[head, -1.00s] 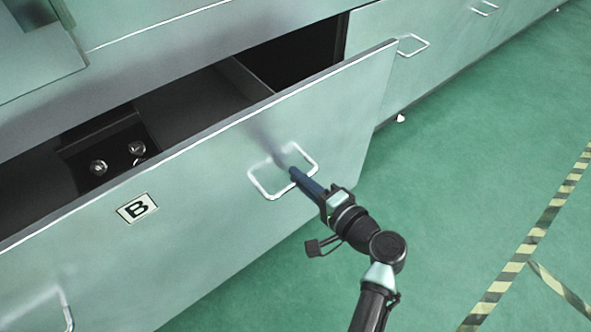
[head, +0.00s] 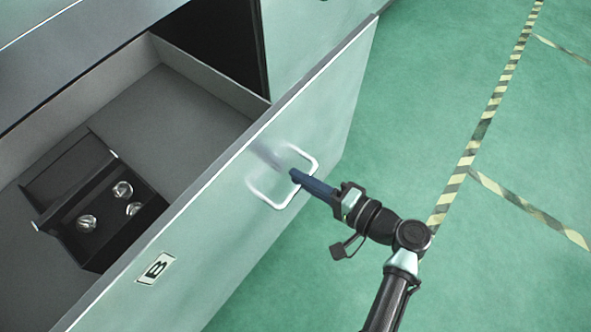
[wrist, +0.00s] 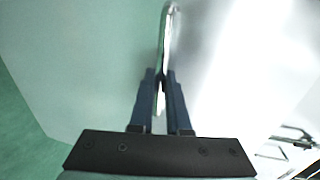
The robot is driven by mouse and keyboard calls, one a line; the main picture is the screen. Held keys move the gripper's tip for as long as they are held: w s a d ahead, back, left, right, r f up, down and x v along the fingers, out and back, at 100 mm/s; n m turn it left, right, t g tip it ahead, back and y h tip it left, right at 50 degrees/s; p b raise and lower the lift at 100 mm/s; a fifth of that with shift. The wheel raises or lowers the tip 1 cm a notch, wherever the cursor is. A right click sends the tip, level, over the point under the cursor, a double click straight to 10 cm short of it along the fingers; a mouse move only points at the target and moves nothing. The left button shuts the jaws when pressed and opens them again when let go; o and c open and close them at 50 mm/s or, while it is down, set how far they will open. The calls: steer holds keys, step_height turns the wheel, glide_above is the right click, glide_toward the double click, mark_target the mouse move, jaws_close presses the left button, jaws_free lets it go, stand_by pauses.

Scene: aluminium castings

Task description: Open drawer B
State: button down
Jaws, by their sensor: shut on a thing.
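Drawer B, with its pale green front (head: 225,215) and a "B" label (head: 157,268), stands pulled well out of the cabinet in the head view. Its metal loop handle (head: 268,200) is on the front's outer face. My gripper (head: 296,177) is shut on the outer bar of this handle. In the wrist view the two blue fingers of my gripper (wrist: 161,88) close around the handle (wrist: 168,40), which runs up away from them. Part of the handle bar is hidden by the fingers.
Inside the drawer lies an open black case (head: 75,165) with shiny round metal parts (head: 122,190) in it. The cabinet (head: 310,35) continues at the back. Green floor (head: 430,120) with a striped tape line (head: 480,130) is clear to the right.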

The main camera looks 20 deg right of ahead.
steer(key=c, duration=0.9)
jaws_free()
steer(key=p+v, duration=0.3)
steer(key=v, duration=1)
